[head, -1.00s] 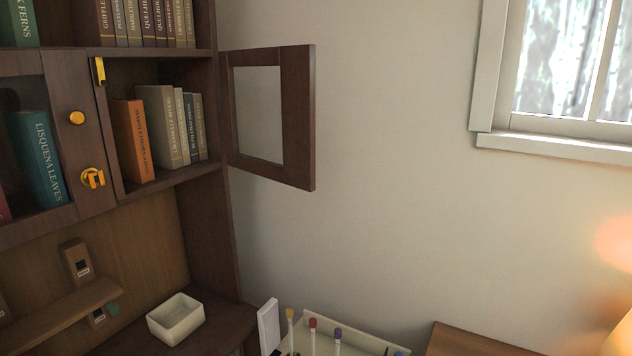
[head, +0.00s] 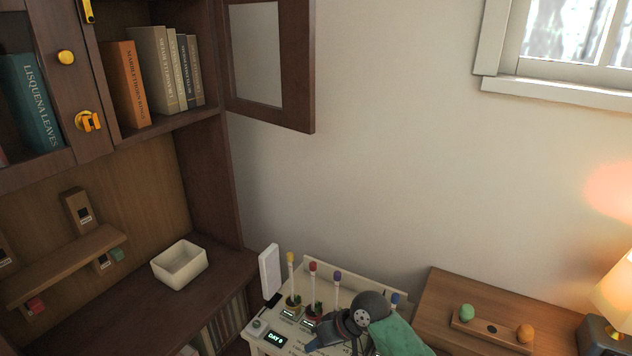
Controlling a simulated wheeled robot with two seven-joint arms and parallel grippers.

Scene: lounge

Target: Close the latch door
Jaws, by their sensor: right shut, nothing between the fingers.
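The latch door (head: 303,60) is a dark wood frame with a pale pane. It stands swung open to the right of the cabinet, hinged at the compartment's right side. Its compartment is open and holds an orange book (head: 126,84) and several pale books. A gold latch (head: 87,121) and a gold knob (head: 66,57) sit on the shut left door (head: 92,140). My right gripper (head: 318,342) is at the bottom of the view, shut and empty, low over the white stand and well below the door. My left gripper is out of view.
A white stand (head: 275,328) with several colored-cap tubes and a small display is below the door. A white bowl (head: 180,264) sits on the desk ledge. A wooden side table (head: 450,285) and lamp are at right. The wall beside the door is clear.

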